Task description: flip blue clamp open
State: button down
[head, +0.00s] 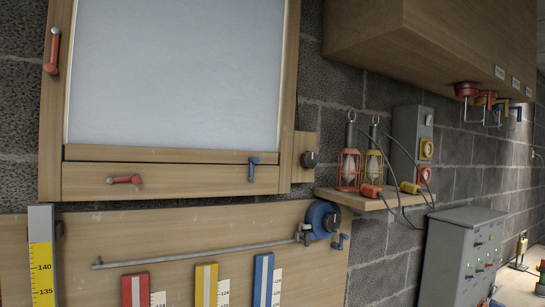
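A small blue clamp (253,168) sits on the lower wooden rail of the framed pale panel, near the rail's right end. Its handle stands upright, with a wider head at the top. A second small blue lever (341,241) is on the wooden board below, beside a blue reel (323,216) with a dark knob. I cannot tell from its shape whether that lever is also a clamp. My gripper is not in view, and nothing visible touches either blue piece.
Red clamps sit on the frame's left side (52,51) and lower rail (124,179). A thin grey rod (200,254) crosses the board above coloured upright strips. A shelf (372,200) with two caged lamps, a wooden cabinet (430,40) and a grey control box (460,255) stand right.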

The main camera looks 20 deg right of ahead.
aim_at(253, 159)
jog(key=k, duration=0.95)
jog(key=z, duration=0.55)
jog(key=i, duration=1.55)
jog(key=u, duration=0.45)
jog(key=i, duration=0.7)
jog(key=u, duration=0.55)
